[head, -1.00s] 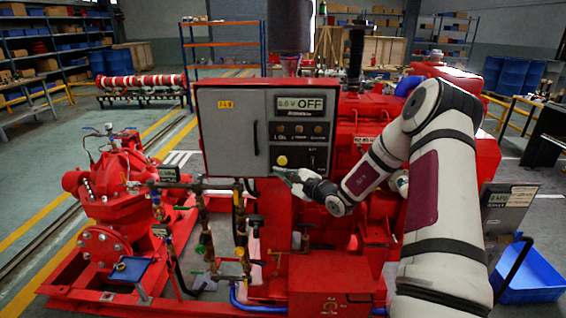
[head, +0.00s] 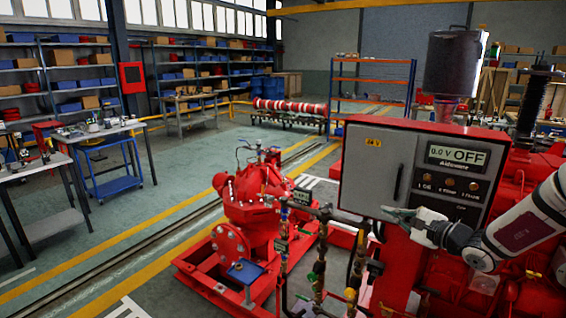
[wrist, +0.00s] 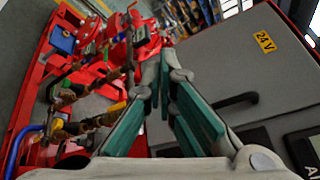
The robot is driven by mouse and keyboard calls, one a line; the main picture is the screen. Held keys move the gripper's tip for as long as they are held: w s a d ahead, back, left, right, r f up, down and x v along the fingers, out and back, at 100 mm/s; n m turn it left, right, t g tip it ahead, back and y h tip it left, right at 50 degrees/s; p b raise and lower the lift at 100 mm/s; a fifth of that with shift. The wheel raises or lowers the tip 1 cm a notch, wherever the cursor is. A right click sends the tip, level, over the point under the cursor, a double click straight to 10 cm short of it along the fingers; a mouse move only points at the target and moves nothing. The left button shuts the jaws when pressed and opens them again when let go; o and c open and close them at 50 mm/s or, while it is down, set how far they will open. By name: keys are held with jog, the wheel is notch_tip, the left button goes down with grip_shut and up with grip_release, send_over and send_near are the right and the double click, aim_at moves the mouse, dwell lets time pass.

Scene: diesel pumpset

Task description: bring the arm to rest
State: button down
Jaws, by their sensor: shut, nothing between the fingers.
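My gripper (head: 392,213) is at the right of the head view, in front of the lower part of the red-framed control panel (head: 376,160). Its fingers are together and hold nothing. In the wrist view the green-padded fingers (wrist: 165,75) point up the picture, beside the grey panel door (wrist: 215,65). I cannot tell the exact gap between the fingers and the door. My forearm enters from the right edge of the head view, bent at the wrist.
The panel display (head: 457,156) reads 0.0 V OFF. A red pump (head: 255,195) with pipes and valves stands left of the panel. A workbench (head: 95,132) and a blue trolley (head: 110,185) are further left. Open floor with yellow lines lies between.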

jog(key=s+a+r+n+g, duration=0.4)
jog(key=s+a+n+g, duration=0.15)
jog(key=s+a, duration=0.45)
jog(key=s+a+r+n+g, duration=0.5)
jog(key=s+a+n, duration=0.2)
jog(key=s+a, duration=0.25)
jog(key=s+d+r+n+h, duration=0.1)
jog(key=s+d+n+h, duration=0.1)
jog(key=s, duration=0.4)
jog(key=s+d+r+n+t+h, duration=0.1)
jog(key=s+d+r+n+h, duration=0.1)
jog(key=s, duration=0.5)
jog(key=s+d+r+n+h, duration=0.1)
jog(key=s+d+n+h, duration=0.1)
jog(key=s+h, duration=0.2)
jog(key=s, duration=0.2)
jog(key=shift+s+d+r+t, duration=0.25)
jog(key=shift+s+t, duration=0.1)
jog(key=shift+s, duration=0.05)
jog(key=c, duration=2.3)
grip_release()
